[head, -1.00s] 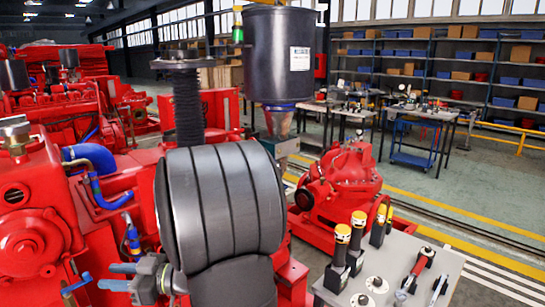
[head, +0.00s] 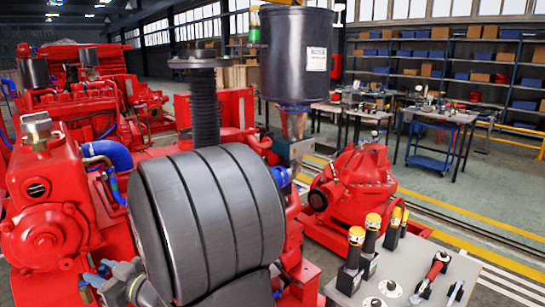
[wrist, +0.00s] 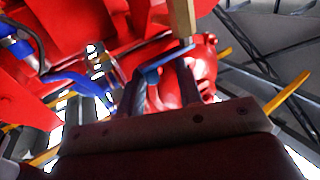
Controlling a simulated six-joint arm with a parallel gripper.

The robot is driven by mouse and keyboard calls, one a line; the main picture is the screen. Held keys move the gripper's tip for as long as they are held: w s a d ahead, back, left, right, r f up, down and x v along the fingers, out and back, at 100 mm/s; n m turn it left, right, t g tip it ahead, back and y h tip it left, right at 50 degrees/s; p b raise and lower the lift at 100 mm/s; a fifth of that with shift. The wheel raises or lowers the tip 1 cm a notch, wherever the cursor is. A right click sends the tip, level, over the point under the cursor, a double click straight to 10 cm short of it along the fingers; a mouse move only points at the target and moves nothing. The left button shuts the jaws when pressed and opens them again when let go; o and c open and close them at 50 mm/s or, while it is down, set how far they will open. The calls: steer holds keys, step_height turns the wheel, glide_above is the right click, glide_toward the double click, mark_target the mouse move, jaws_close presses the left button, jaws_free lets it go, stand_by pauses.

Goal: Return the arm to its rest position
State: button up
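My gripper (wrist: 161,72) shows in the wrist view as two dark fingers standing apart, with red machinery visible between them. Nothing is clearly held. A blue bar crosses near the fingertips, but I cannot tell whether it touches them. In the head view my gripper (head: 120,282) is at the lower left, small and partly hidden by my thick grey arm (head: 210,220). It is close in the picture to the red engine block (head: 45,235). My arm fills the lower middle of the head view and hides part of the engine.
A dark canister (head: 297,55) and a black ribbed column (head: 205,105) rise behind my arm. Open floor lies further right.

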steer(key=shift+s+d+m+t+h, duration=0.1)
steer(key=shift+s+m+t+h, duration=0.25)
steer(key=shift+m+t, duration=0.45)
steer(key=shift+s+d+m+t+h, duration=0.15)
steer(key=shift+m+t+h, duration=0.35)
steer(key=shift+t, duration=0.6)
steer(key=shift+s+d, duration=0.25)
steer(key=shift+d, duration=0.1)
steer(key=shift+o, duration=0.4)
